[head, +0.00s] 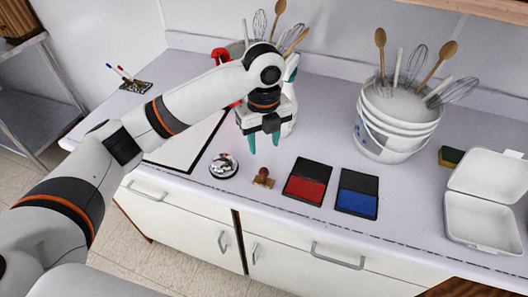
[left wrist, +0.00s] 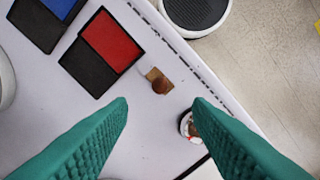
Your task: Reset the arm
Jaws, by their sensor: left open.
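My left gripper (head: 264,143) hangs above the counter with its two teal fingers apart and pointing down. In the left wrist view its open fingers (left wrist: 162,108) frame bare counter, with nothing between them. Below and near the gripper are a silver call bell (head: 223,165) and a wooden stamp (head: 263,177). The stamp also shows beyond the fingertips in the left wrist view (left wrist: 159,84), and the bell is partly hidden behind the right finger there. My left arm reaches in from the left. My right gripper is in neither view.
A red ink pad (head: 305,190) and a blue ink pad (head: 356,203) lie open on the counter (head: 310,140). A white bucket of utensils (head: 388,140) stands at the right, near an open white box (head: 476,221) and a sponge (head: 450,157). A clipboard (head: 180,153) lies under my arm.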

